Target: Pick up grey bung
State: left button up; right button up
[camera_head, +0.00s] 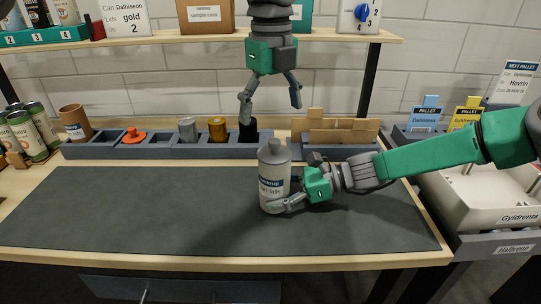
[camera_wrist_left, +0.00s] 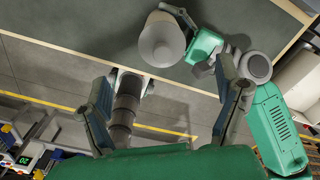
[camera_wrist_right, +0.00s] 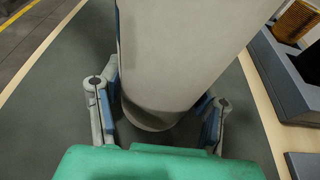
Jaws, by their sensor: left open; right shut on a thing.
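A grey can (camera_head: 273,190) with a dark label stands upright on the dark mat, right of its middle. A grey stub (camera_head: 274,148) tops its shoulder; I cannot tell whether this is the grey bung or the can's neck. The can's round top (camera_wrist_left: 162,42) also shows in the left wrist view. My right gripper (camera_head: 284,204) is shut around the can's lower part from the right. In the right wrist view its fingers flank the can wall (camera_wrist_right: 180,55). My left gripper (camera_head: 270,97) points down, open and empty, above the can and apart from it.
A grey divided tray (camera_head: 95,150) behind the mat holds a red bung (camera_head: 133,136), a grey cylinder (camera_head: 187,129), a gold cylinder (camera_head: 217,128) and a dark one. A holder with wooden blocks (camera_head: 340,131) stands to its right. A shelf (camera_head: 190,39) runs behind my left gripper. The mat's left (camera_head: 120,205) is clear.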

aim_at(269, 154)
pick_arm(q)
notch_tip(269, 154, down, 4)
jog(key=shift+a+r, duration=0.1)
notch_tip(269, 154, down, 6)
jog(key=shift+s+a+r, duration=0.1)
jog(key=shift+s+r, duration=0.05)
jog(key=shift+r, duration=0.05)
jog(key=shift+c, duration=0.5)
jog(key=c, duration=0.8)
